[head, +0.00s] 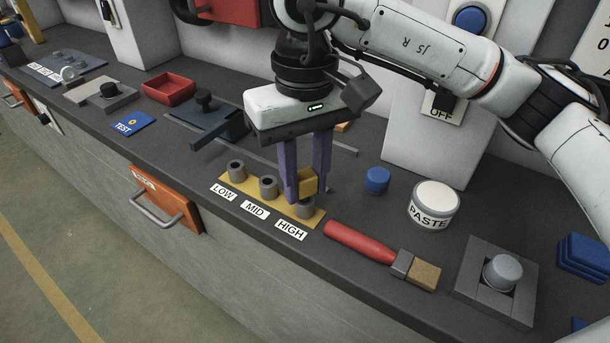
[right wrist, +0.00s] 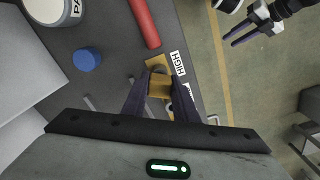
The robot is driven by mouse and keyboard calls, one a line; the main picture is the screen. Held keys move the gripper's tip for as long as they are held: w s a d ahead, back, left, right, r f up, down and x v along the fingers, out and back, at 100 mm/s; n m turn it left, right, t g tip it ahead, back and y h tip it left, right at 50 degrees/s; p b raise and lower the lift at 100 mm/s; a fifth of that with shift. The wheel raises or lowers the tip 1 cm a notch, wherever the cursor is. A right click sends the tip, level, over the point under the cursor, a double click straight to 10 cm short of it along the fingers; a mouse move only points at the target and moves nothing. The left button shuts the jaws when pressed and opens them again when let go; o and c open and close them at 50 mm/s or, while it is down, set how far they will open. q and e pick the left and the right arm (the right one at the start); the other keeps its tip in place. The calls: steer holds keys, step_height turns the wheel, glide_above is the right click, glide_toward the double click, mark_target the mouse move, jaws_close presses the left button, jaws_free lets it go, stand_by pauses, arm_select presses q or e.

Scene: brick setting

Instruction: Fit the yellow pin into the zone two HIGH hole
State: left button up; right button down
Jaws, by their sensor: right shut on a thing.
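The yellow pin (head: 309,184) has a square head and is between the purple fingers of my right gripper (head: 305,192), which is shut on it. It also shows in the right wrist view (right wrist: 160,86). A yellow plate (head: 228,180) carries three grey round sockets labelled LOW (head: 236,170), MID (head: 268,186) and HIGH (head: 305,209). The pin is directly at the HIGH socket, overlapping its top in the head view. The pin's lower end is hidden, so I cannot tell whether it is in the hole. My left gripper (right wrist: 230,40) shows open and empty in the right wrist view, away from the bench.
A red-handled brush (head: 362,243) lies right of the plate. A blue cap (head: 377,180), a PASTE jar (head: 434,204) and a grey block with a round knob (head: 502,272) stand further right. A dark fixture (head: 212,124) and a red tray (head: 168,88) are to the left.

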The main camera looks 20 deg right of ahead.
mark_target(305, 175)
steer(key=shift+f+b, duration=0.6)
steer(key=shift+f, duration=0.15)
steer(key=c, duration=0.9)
jaws_free()
steer(key=shift+r, duration=0.1)
steer(key=shift+r+p, duration=1.8)
steer(key=shift+r, duration=1.25)
